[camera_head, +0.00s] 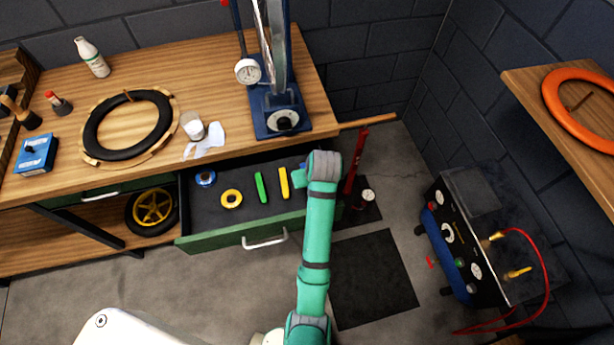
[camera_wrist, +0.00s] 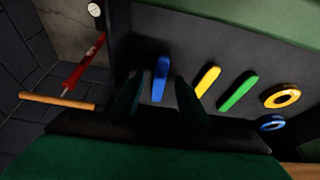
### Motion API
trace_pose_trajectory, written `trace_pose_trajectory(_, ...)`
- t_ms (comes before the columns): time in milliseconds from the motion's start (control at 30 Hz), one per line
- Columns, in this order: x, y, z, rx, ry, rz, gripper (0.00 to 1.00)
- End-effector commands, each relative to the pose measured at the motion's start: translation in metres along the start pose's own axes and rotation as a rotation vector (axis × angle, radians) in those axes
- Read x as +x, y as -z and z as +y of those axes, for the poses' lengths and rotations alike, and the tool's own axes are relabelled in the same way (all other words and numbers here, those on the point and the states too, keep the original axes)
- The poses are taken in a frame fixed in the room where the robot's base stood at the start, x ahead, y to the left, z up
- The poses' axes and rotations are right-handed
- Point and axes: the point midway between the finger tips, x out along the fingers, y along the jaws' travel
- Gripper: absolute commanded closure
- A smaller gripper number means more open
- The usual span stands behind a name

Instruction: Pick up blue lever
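The blue lever (camera_wrist: 160,78) lies on the dark floor of the open drawer (camera_wrist: 235,62). In the wrist view my gripper (camera_wrist: 159,77) is open, with one dark finger on each side of the lever. The fingertips reach toward the lever's length; I cannot tell whether they touch it or how far above it they are. In the head view the drawer (camera_head: 213,240) is pulled out below the bench, and my arm hides the gripper and most or all of the lever.
A yellow lever (camera_head: 284,183), a green lever (camera_head: 261,187), a yellow ring (camera_head: 231,199) and a blue ring (camera_head: 205,179) lie left of my arm in the drawer. A red pump (camera_head: 354,160) stands right of it. The workbench top (camera_head: 200,62) overhangs the drawer's back.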

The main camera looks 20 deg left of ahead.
Motion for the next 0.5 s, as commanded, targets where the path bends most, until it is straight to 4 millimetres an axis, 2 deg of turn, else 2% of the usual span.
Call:
trace_pose_trajectory(133,0.0135,-0.0003,-0.0006,-0.001,0.001,-0.001,0.61)
trace_pose_trajectory(367,0.0154,-0.0003,-0.0006,-0.001,0.000,-0.001,0.61)
trace_pose_trajectory(400,0.0154,-0.0003,-0.0006,-0.001,0.000,-0.001,0.63)
trace_pose_trajectory(500,0.0153,-0.0002,-0.0006,-0.001,0.000,-0.001,0.87)
